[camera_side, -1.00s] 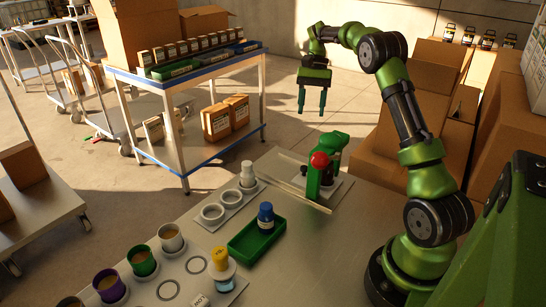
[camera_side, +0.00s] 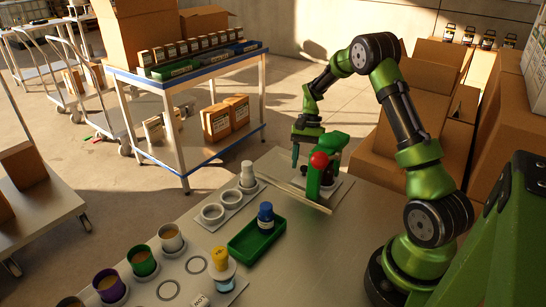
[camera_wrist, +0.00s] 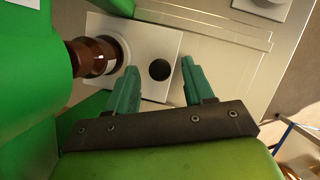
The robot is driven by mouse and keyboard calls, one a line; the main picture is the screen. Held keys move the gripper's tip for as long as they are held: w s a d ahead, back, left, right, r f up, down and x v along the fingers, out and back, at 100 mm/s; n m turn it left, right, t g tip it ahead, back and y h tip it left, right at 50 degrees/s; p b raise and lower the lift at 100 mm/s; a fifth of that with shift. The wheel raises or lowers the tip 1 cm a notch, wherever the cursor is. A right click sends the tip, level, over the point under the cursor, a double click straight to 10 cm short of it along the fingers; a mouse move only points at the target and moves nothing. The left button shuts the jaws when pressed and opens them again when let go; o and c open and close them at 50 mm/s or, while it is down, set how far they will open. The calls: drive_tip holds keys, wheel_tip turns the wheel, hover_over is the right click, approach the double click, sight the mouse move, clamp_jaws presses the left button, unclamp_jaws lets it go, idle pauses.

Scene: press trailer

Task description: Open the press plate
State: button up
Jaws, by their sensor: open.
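The green press (camera_side: 335,150) with a red ball knob (camera_side: 319,160) stands at the far end of the metal table. In the wrist view a pale square plate (camera_wrist: 158,42) carries a brown round part (camera_wrist: 88,58) in a white ring. A black round knob (camera_wrist: 159,69) sits on or over the plate. My gripper (camera_wrist: 160,66) is open, its two green fingers apart, with the knob between their tips in the picture. I cannot tell whether they touch it.
A clear strip or rail (camera_side: 290,193) runs along the table in front of the press. A green tray (camera_side: 250,245) with a blue-capped bottle (camera_side: 265,215) and a white holder with rings (camera_side: 212,213) lie nearer. Cardboard boxes (camera_side: 390,120) stand behind my arm.

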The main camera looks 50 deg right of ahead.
drive_tip(key=shift+f, duration=0.1)
clamp_jaws()
idle(0.3)
drive_tip(key=w, duration=1)
unclamp_jaws()
